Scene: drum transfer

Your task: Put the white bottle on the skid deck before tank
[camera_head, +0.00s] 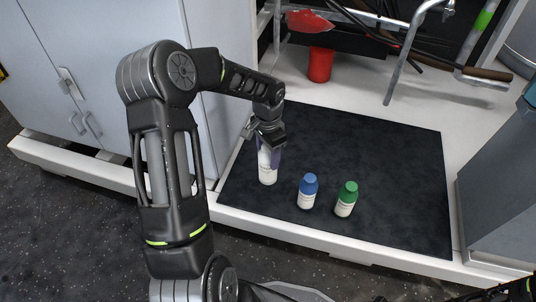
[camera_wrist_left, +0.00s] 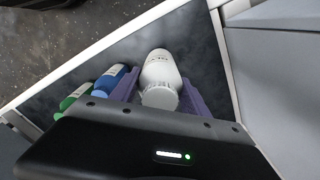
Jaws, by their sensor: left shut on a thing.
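The white bottle (camera_head: 267,168) stands upright at the left part of the dark mat on the skid deck (camera_head: 430,190). My left gripper (camera_head: 268,141) is shut on its upper part from above. In the left wrist view the white bottle (camera_wrist_left: 160,72) lies between the two purple fingers (camera_wrist_left: 158,95). Whether its base touches the mat is hard to tell. My right gripper (camera_head: 520,290) shows only as a dark piece at the bottom right corner, and its fingers cannot be made out.
A blue-capped bottle (camera_head: 308,193) and a green-capped bottle (camera_head: 346,200) stand to the right of the white bottle. A red container (camera_head: 320,65) stands behind the mat. Grey cabinets (camera_head: 90,70) are at the left. The mat's back and right areas are clear.

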